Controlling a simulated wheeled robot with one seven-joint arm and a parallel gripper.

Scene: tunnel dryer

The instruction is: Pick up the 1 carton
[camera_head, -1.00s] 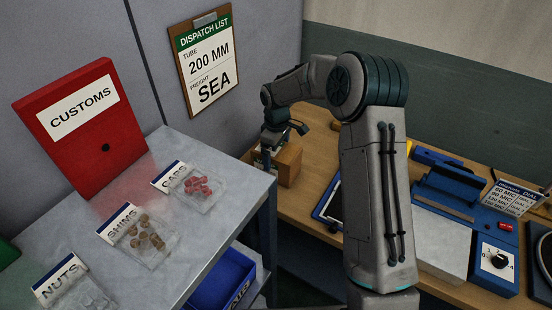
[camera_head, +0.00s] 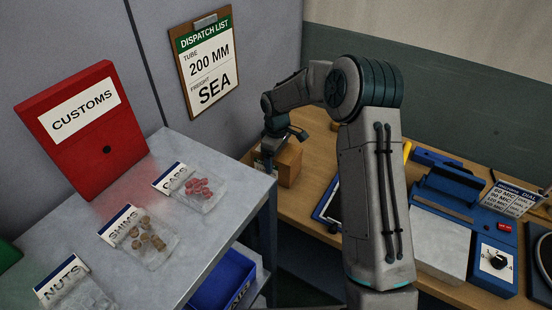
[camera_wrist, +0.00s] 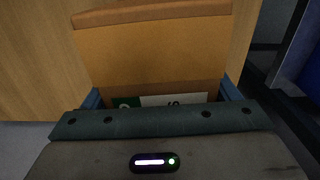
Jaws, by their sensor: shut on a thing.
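The carton (camera_head: 289,164) is a brown box at the left end of the wooden bench, partly hidden behind my gripper (camera_head: 268,160) in the head view. In the wrist view, the carton (camera_wrist: 155,55) fills the space ahead of my gripper (camera_wrist: 165,97). The blue fingers lie at its left and right sides and are shut on it. A green and white label shows low on the carton, near the palm. I cannot tell whether the carton is touching the bench.
A grey metal table (camera_head: 190,235) with bags of caps, shims and nuts and a red customs box (camera_head: 85,130) stands at the left. A blue bin (camera_head: 222,280) sits below it. A blue sealer (camera_head: 455,200) is on the bench (camera_head: 320,150) at the right.

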